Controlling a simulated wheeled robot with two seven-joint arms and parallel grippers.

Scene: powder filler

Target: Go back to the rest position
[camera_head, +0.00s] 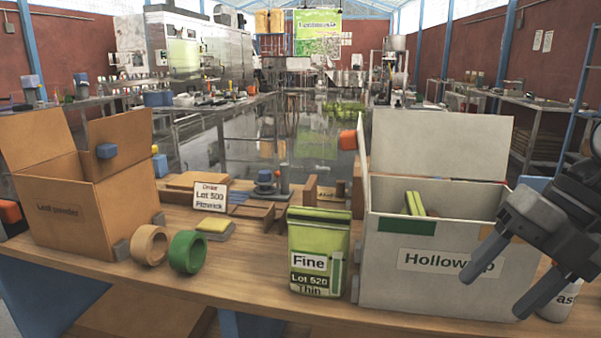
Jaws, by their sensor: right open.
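My right gripper (503,272) is at the right of the head view, its dark fingers spread with nothing between them. It is in front of the right part of a white open box (385,285) labelled "Hollow", and hides the end of the label. I cannot tell whether it touches the box. A green pouch (319,235) marked "Fine", "Lot 520", "Thin" stands upright on the table just left of that box. My left gripper is not in view.
An open cardboard box (90,215) stands at the left of the wooden table (235,290). A brown tape roll (150,245), a green tape roll (187,251) and a sign (210,196) reading "Lot 500" stand between the boxes. A white container (557,300) is partly hidden behind my right gripper.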

